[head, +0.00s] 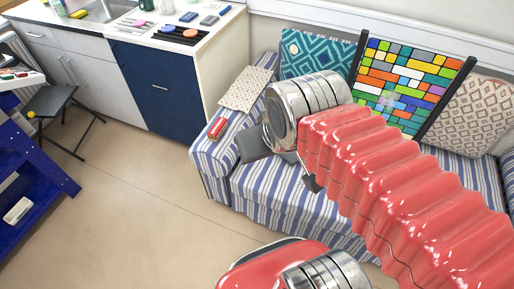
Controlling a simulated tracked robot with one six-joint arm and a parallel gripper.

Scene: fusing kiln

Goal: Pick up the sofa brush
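A small red object with a pale part (217,128), which looks like the sofa brush, lies on the left arm of the blue-and-white striped sofa (205,163). My red-sleeved arm reaches in from the lower right, and its silver wrist is over the sofa, to the right of the brush. Of my gripper (312,183), only a dark piece shows below the wrist, apart from the brush. The wrist hides the rest, so I cannot see its opening or whether it holds anything. A flat grey shape (262,143) shows left of the wrist; I cannot tell what it is.
A patterned cloth (247,89) lies behind the brush. A teal cushion (312,53), a colourful framed panel (407,84) and a beige cushion (468,116) stand along the sofa back. A counter (160,72) stands behind left. The floor (130,200) left of the sofa is clear.

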